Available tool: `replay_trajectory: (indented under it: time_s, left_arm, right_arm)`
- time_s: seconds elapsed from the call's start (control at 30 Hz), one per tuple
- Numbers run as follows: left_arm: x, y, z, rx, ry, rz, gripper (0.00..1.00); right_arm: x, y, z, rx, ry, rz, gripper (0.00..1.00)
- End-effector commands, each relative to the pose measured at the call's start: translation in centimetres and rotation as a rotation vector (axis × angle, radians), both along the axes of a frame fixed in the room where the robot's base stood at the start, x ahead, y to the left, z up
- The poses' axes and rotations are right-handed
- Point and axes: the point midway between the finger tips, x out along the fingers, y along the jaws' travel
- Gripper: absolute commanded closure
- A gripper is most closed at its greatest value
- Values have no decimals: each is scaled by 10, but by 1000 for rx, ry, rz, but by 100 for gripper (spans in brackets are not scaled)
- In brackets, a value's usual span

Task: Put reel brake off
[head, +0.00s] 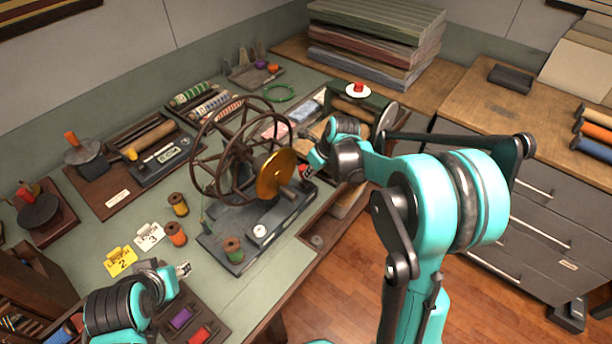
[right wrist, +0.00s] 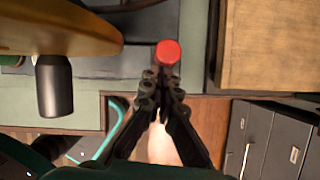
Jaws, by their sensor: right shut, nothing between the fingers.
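The reel (head: 240,150) is a dark spoked wheel with a brass disc (head: 276,174) on its right side, mounted on a grey base (head: 262,225) on the table. A red knob shows just beyond my right fingertips in the right wrist view (right wrist: 167,53); I take it for the brake's knob. My right gripper (head: 308,172) is shut and empty, right of the brass disc. Its fingertips (right wrist: 163,88) are together just short of the knob; I cannot tell if they touch it. My left gripper (head: 184,269) is low at the left, near the front table edge, its jaws unclear.
A dark crank handle (right wrist: 54,85) sticks out below the disc in the right wrist view. Thread spools (head: 175,234) and number cards (head: 120,261) lie left of the reel base. Drawers (head: 540,220) stand at the right.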

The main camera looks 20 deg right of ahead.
Motion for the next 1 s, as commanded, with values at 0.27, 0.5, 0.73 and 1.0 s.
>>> replay_trajectory:
  time_s: [0.27, 0.5, 0.73, 1.0]
  left_arm:
    - [0, 0, 4, 0, 0, 0, 60]
    - [0, 0, 5, 0, 0, 0, 60]
    - [0, 0, 5, 0, 0, 0, 60]
    - [0, 0, 5, 0, 0, 0, 60]
  right_arm:
    - [17, 12, 4, 0, 0, 1, 100]
    - [27, 18, 5, 0, -1, 0, 100]
    - [32, 21, 5, 2, -5, 0, 100]
    - [34, 24, 5, 5, -7, 2, 100]
